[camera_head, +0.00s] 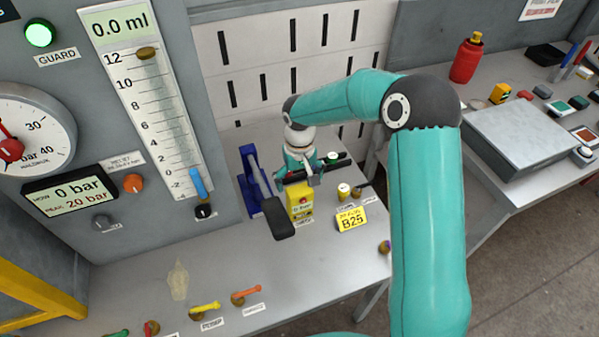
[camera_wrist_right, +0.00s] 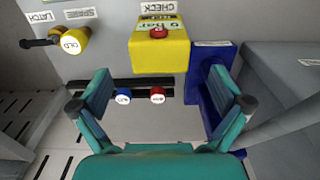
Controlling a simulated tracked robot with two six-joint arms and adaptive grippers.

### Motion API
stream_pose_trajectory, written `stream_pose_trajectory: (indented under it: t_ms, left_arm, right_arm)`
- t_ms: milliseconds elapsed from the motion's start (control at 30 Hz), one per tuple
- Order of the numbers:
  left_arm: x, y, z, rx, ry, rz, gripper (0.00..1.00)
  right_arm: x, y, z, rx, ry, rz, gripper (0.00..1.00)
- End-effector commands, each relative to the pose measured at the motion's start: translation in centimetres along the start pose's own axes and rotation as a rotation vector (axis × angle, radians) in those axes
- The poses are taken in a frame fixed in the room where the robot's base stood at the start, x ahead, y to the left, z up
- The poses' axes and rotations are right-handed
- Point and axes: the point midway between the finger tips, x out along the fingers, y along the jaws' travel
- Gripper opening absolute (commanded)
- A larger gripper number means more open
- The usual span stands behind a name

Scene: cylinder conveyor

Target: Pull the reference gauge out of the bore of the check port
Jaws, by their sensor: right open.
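A yellow block (camera_head: 300,208) with a red knob on top and a small bar readout stands by the CHECK label. The block also shows at the top centre of the right wrist view (camera_wrist_right: 160,58). I cannot tell a separate reference gauge from the check port; the bore is hidden. My right gripper (camera_head: 303,178) is just behind the block in the head view. In the wrist view the right gripper (camera_wrist_right: 159,95) is open, with nothing held between its fingers, and the block lies beyond the fingertips. My left gripper is not in view.
A blue bracket (camera_head: 249,180) with a dark-gripped lever (camera_head: 280,217) stands close beside the block. A yellow cylinder marked OLD (camera_wrist_right: 75,40) and a black latch lever (camera_wrist_right: 38,43) are on the other side. A yellow B25 tag (camera_head: 351,218) lies nearby.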

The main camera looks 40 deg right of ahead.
Motion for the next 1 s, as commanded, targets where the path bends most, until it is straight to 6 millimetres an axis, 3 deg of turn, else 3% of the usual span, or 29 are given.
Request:
stream_pose_trajectory:
  t_ms: [33, 100, 300, 700, 1000]
  left_arm:
    - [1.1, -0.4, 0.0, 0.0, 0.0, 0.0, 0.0]
    - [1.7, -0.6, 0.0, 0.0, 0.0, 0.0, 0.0]
    - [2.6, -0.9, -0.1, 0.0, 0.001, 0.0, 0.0]
    - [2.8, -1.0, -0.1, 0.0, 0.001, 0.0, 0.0]
    - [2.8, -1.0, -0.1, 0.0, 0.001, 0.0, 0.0]
  right_arm:
    - [1.6, 0.0, 0.0, 0.0, -0.001, 0.0, 1.0]
    - [2.6, 0.0, 0.0, 0.0, -0.002, 0.0, 1.0]
    - [4.5, 0.0, 0.0, -0.001, 0.0, 0.0, 1.0]
    - [4.9, -0.1, 0.0, -0.003, 0.0, 0.0, 1.0]
    - [4.9, -0.2, -0.1, -0.004, 0.0, 0.0, 0.52]
